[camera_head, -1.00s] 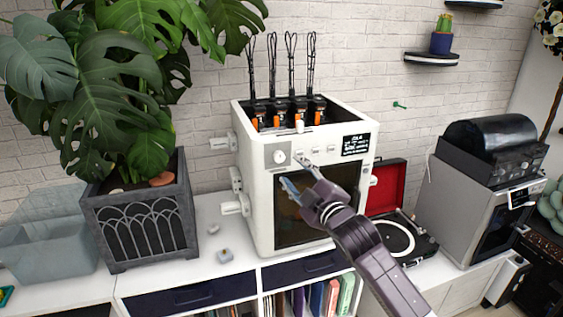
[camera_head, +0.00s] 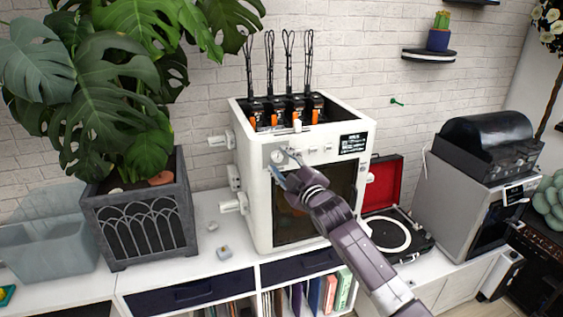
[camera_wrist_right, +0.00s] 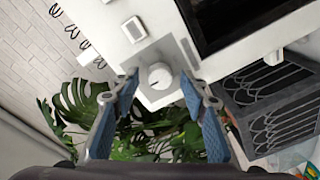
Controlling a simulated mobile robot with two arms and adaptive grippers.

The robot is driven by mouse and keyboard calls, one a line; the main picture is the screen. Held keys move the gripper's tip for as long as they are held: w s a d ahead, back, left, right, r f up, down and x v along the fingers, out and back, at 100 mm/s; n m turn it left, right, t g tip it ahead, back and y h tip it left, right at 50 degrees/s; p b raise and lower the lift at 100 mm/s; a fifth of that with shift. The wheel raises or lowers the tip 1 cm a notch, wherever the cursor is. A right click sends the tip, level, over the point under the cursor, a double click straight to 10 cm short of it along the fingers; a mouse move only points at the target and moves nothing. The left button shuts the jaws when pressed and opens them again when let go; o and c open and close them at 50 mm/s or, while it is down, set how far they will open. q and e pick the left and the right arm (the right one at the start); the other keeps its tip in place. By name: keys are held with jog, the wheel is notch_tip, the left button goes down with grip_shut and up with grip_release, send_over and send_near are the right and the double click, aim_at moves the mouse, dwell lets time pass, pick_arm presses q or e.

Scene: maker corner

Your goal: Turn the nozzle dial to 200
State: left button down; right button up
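The nozzle dial (camera_head: 277,156) is a round white knob on a grey plate at the upper left of the white 3D printer's (camera_head: 254,200) front. It also shows in the right wrist view (camera_wrist_right: 159,75), between and beyond my fingertips. My right gripper (camera_head: 283,165) is in front of the printer's upper front, with its fingers spread close to the dial. In the right wrist view the open gripper (camera_wrist_right: 158,82) has blue-padded fingers on either side of the dial, with gaps to it. The dial's markings are too small to read. My left gripper is not in view.
Smaller buttons (camera_head: 312,151) and a dark display (camera_head: 354,143) sit right of the dial. A potted plant (camera_head: 140,225) stands left of the printer. An open red-lined record player (camera_head: 392,235) is on the right. Small pale blocks (camera_head: 224,252) lie on the white counter.

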grip_shut()
jog(key=shift+f, duration=0.1)
jog(key=m+b, duration=0.1)
jog(key=m, duration=0.2)
jog(key=shift+f, duration=0.1)
jog(key=m, duration=0.3)
jog(key=shift+a+m+t+b, duration=0.1)
jog(key=shift+m+t+b, duration=0.3)
jog(key=m, duration=0.3)
jog(key=shift+m, duration=0.3)
jog(key=shift+a+m+t+h, duration=0.1)
jog(key=shift+m+t+h, duration=0.3)
jog(key=shift+m, duration=1.6)
